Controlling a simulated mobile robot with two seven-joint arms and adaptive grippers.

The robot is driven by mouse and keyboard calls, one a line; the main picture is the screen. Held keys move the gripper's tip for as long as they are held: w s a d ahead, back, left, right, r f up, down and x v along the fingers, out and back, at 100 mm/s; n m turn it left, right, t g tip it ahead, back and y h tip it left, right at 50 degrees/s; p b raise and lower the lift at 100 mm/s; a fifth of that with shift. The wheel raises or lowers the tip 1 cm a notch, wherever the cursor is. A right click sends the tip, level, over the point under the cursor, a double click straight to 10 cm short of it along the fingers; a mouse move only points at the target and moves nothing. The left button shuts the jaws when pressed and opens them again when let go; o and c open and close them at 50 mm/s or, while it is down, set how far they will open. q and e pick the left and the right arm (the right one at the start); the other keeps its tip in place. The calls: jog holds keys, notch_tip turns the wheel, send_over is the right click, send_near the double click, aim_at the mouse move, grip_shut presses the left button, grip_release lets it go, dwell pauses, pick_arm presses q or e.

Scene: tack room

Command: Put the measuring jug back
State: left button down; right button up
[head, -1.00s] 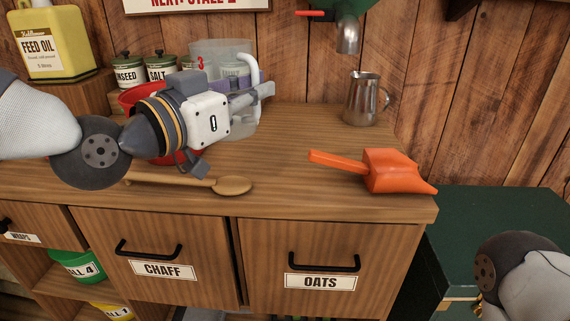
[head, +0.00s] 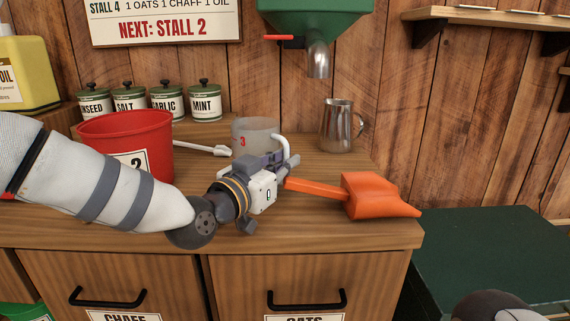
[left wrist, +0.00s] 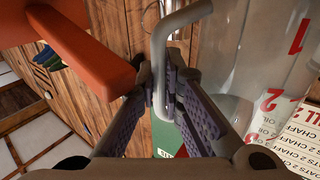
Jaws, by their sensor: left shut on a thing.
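The measuring jug (head: 252,130) is clear, with red numbers and a pale bent handle. In the head view it is upright above the back middle of the counter, left of the steel pitcher; I cannot tell whether its base touches the wood. My left gripper (head: 288,164) is shut on the jug's handle. The left wrist view shows the handle (left wrist: 181,30) between the fingers (left wrist: 164,80) and the clear jug wall (left wrist: 240,50) to its right. The gripper hides the jug's lower part in the head view. My right gripper's fingers are out of view.
An orange scoop (head: 372,194) lies just right of the left gripper. A steel pitcher (head: 338,128) stands at the back under a green hopper (head: 316,18). A red bucket (head: 100,132) stands at left, before several canisters (head: 205,101). A pale utensil (head: 205,148) lies between bucket and jug.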

pick_arm(q)
jog(key=shift+r, duration=0.1)
jog(key=c, duration=1.7)
grip_release()
jog(key=shift+s+a, duration=0.2)
jog(key=shift+s, duration=0.1)
jog(key=p+v, duration=0.1)
jog(key=v, duration=1)
jog(key=shift+s+a+r, duration=0.1)
jog(key=shift+s, duration=0.1)
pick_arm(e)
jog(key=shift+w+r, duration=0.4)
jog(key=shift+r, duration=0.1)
